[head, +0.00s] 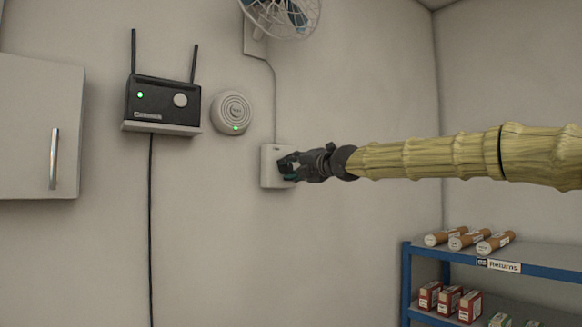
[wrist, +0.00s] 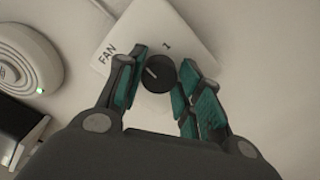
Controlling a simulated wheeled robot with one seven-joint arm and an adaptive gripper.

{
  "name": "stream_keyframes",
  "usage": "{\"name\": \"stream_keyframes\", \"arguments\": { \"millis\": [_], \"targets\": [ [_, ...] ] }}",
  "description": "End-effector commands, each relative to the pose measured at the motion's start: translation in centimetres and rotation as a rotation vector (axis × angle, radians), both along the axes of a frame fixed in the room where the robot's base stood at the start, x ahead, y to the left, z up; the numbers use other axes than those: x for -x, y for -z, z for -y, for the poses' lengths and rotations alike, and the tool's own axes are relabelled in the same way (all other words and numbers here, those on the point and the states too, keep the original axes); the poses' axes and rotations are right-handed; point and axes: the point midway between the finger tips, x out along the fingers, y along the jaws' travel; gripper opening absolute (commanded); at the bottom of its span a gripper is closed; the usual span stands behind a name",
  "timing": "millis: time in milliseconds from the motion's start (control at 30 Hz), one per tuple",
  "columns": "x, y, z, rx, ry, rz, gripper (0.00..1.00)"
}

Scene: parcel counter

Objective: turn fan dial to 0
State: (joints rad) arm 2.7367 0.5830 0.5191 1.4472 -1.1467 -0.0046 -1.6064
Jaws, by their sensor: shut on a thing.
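The fan dial is a round black knob (wrist: 160,74) with a short pale pointer mark, on a white plate (wrist: 150,38). The plate reads "FAN" with a "1" beyond the knob; no 0 can be made out. The mark lies toward the FAN side of the knob, away from the "1". My gripper (wrist: 164,78) has its teal-padded fingers on either side of the knob, shut on it. In the head view my gripper (head: 287,168) reaches from the right to the white plate (head: 269,175) on the wall and hides the knob.
A wall fan (head: 283,14) hangs above, its cable running down to the plate. A round white device (head: 232,113) and a black router (head: 163,101) are to the left, with a cabinet (head: 38,125) beyond. A blue shelf (head: 407,270) with goods stands lower right.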

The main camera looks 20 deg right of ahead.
Motion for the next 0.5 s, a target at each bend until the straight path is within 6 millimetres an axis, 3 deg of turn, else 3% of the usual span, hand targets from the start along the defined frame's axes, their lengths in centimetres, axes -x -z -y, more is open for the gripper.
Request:
{"name": "stream_keyframes", "arguments": {
  "millis": [333,367,467,500],
  "targets": [
    [0.00,0.02,0.03,0.001,0.000,0.000,0.12],
    [0.00,0.02,0.03,0.001,0.000,0.000,0.39],
    [-0.01,0.03,0.03,0.001,0.000,0.000,0.57],
    [-0.01,0.04,0.02,0.001,0.000,0.000,0.57]
  ]
}}
